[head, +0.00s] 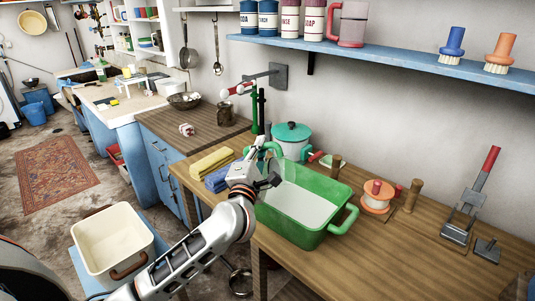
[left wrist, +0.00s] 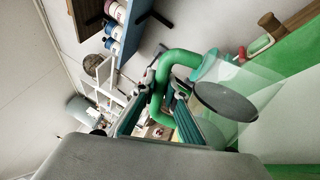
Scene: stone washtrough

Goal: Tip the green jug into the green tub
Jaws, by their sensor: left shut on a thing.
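The green tub (head: 312,232), with a pale inside and a handle at its right end, stands on the wooden table. My left gripper (head: 258,165) is shut on the green handle of the green jug (head: 284,170), above the tub's far left end. The jug has a clear, see-through body, faint in the head view. In the left wrist view the jug (left wrist: 178,65) shows its thick green handle between my fingers (left wrist: 155,115), and a dark grey disc inside its body. Its exact tilt and any pouring cannot be told. My right gripper is not in view.
A teal-lidded pot (head: 291,137) stands behind the tub. Yellow and blue cloths (head: 213,162) lie left of it. An orange spool (head: 377,196) and wooden pegs stand to the right. A blue shelf (head: 400,58) overhangs the table. A cream basin (head: 112,243) sits lower left.

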